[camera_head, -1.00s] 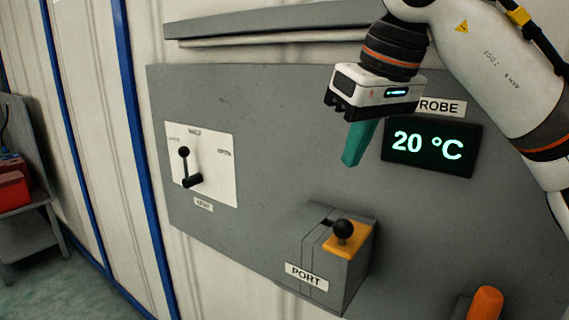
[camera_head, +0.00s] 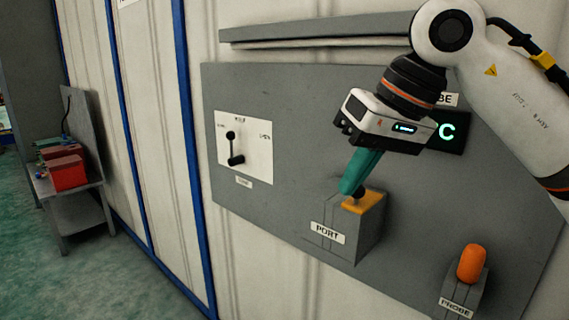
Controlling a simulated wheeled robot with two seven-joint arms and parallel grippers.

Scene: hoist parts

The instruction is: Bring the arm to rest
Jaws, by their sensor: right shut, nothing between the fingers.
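My right gripper (camera_head: 350,186) has teal fingers, which are shut with nothing between them. It points down in front of the grey wall panel (camera_head: 285,110). In the picture its tips overlap the top of the PORT box (camera_head: 345,245) and hide part of the black ball knob there; I cannot tell whether they touch. My right arm (camera_head: 490,90) comes in from the upper right. My left gripper is not in view.
A white plate (camera_head: 255,150) with a black lever is on the panel's left. An orange probe handle (camera_head: 471,263) stands in a PROBE holder at lower right. The display (camera_head: 447,131) is mostly hidden behind my arm. A bench (camera_head: 75,205) with red boxes (camera_head: 67,172) stands at far left. Floor in front of it is clear.

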